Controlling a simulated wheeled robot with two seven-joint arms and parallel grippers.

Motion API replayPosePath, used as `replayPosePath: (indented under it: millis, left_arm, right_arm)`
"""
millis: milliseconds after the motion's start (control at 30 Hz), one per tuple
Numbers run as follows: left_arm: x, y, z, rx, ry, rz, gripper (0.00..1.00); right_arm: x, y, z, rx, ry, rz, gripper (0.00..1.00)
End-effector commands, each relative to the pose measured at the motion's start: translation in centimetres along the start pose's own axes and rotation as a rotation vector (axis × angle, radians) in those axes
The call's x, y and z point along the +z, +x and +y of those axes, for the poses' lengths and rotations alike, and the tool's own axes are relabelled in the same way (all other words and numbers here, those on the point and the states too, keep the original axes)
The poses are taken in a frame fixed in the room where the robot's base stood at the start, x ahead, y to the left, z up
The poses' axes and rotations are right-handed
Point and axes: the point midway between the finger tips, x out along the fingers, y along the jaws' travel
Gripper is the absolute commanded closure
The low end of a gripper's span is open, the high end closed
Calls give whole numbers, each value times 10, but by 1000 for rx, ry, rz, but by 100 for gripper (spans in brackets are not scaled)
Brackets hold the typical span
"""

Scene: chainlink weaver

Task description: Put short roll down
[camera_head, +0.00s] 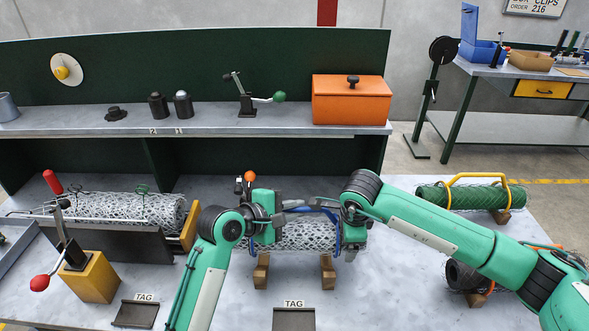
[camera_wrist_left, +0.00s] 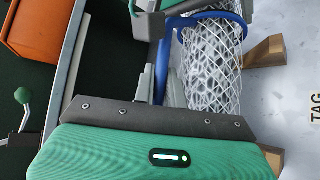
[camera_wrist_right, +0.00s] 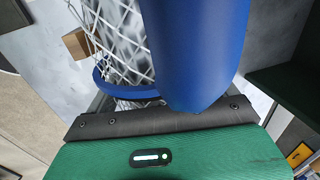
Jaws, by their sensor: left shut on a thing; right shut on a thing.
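The short roll (camera_head: 300,236) is a silver chain-link mesh roll with a blue band near each end. It lies level at the middle of the bench, just above or touching two wooden chocks (camera_head: 327,271); I cannot tell which. My left gripper (camera_head: 268,218) is shut at the roll's left end. My right gripper (camera_head: 346,228) is shut at its right end. In the left wrist view the mesh (camera_wrist_left: 212,62) and a blue band (camera_wrist_left: 163,70) show beyond the gripper. In the right wrist view the mesh (camera_wrist_right: 122,40) is partly hidden by a wide blue shape.
A longer mesh roll (camera_head: 130,207) lies in a fixture at left, beside a red-handled lever on a yellow block (camera_head: 92,277). A green roll (camera_head: 470,196) and a dark roll (camera_head: 466,275) lie at right. Two TAG plates (camera_head: 294,318) sit at the front. An orange box (camera_head: 351,103) stands on the shelf.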

Motion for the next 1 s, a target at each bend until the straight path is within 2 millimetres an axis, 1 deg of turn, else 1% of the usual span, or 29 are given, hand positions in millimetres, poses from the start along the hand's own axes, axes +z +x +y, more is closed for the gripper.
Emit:
replayPosePath:
  millis: [167, 367, 1000]
  left_arm:
    - [1, -2, 1, 1, 1, 1, 100]
    - [10, -10, 1, 2, 2, -1, 100]
    - [63, -62, -3, 3, 2, 0, 100]
  right_arm:
    - [0, -3, -1, -4, 4, -1, 76]
    - [-1, -12, 8, -5, 4, -1, 76]
    - [-2, -62, 62, -5, 3, -2, 76]
